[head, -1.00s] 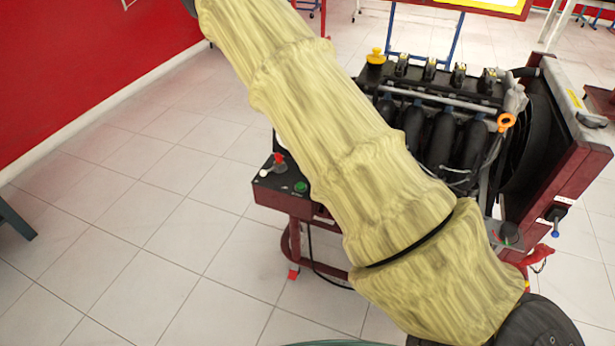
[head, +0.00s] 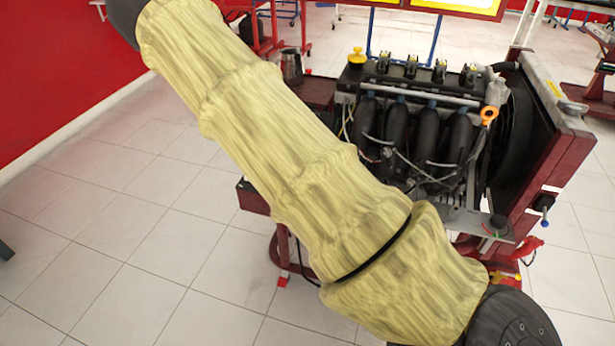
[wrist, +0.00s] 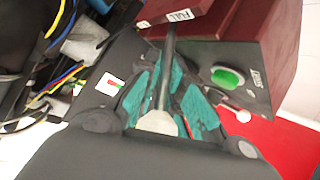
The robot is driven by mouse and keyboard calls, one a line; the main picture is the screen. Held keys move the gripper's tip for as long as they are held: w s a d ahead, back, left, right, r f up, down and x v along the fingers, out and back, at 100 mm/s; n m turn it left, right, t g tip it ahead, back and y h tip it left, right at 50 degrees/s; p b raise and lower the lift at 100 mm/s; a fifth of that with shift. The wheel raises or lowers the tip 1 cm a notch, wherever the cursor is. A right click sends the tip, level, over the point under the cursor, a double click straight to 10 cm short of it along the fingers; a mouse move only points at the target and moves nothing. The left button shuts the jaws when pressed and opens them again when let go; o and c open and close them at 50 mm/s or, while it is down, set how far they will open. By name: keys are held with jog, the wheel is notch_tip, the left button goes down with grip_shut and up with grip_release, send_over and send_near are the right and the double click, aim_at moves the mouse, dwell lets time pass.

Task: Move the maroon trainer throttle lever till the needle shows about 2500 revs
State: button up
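The maroon trainer (head: 549,168) with its engine stands at the right of the head view. In the wrist view its throttle lever shows as a dark rod (wrist: 169,62) with a pale knob (wrist: 158,123) at its near end. The rod points up to a "FULL" label (wrist: 180,15). My gripper (wrist: 168,72) has its teal-padded fingers on both sides of the rod, tips close to it. Whether they press on it is unclear. In the head view my arm hides the gripper and lever. No rev needle can be read.
A green START button (wrist: 228,78) sits right of the lever. Coloured wires (wrist: 55,85) lie on the left. In the head view a metal cup (head: 291,67) stands behind my arm, and tiled floor (head: 120,240) is clear on the left.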

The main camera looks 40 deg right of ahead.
jog(key=shift+o, duration=1.4)
jog(key=v, duration=0.7)
jog(key=shift+s, duration=0.2)
jog(key=shift+a, duration=0.15)
